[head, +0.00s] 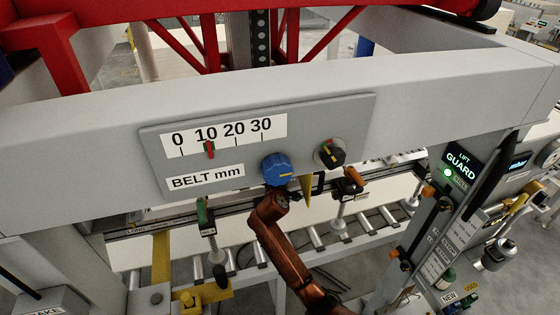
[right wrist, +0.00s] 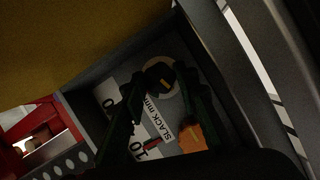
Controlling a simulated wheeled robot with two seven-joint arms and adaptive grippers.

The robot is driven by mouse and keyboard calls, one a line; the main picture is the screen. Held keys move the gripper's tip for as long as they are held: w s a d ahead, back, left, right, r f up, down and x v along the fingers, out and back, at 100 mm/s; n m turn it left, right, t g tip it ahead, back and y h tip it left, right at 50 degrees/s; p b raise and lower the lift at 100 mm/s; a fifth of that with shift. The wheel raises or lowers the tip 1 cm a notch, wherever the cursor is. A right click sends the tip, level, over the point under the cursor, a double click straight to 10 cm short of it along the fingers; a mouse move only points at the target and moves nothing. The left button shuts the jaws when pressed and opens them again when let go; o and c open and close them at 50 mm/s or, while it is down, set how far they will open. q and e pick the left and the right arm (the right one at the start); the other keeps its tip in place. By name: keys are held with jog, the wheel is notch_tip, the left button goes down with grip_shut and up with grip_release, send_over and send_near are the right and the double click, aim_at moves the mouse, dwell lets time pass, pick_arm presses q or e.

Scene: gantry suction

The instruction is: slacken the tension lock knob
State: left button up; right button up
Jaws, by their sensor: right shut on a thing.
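In the right wrist view, a black knob (right wrist: 160,78) with a yellow mark sits on a pale round plate on a panel labelled SLACK mm (right wrist: 159,128). I take it for the tension lock knob; no label names it. My right gripper (right wrist: 161,84) has its dark fingers on either side of this knob, shut on it. The contact itself is dark and hard to make out. In the head view my copper right arm reaches up to the grey beam, and its gripper is hidden there. My left gripper is in neither view.
An orange knob (right wrist: 193,138) sits close to my right fingers. The beam's front panel (head: 151,138) reads BELT mm and carries a blue knob (head: 277,168) and another black knob (head: 329,153). A yellow wedge (head: 307,190) hangs below. A roller conveyor (head: 345,237) runs underneath.

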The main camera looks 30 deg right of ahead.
jog(key=o, duration=1.1)
jog(key=shift+o, duration=0.2)
jog(key=v, duration=1.2)
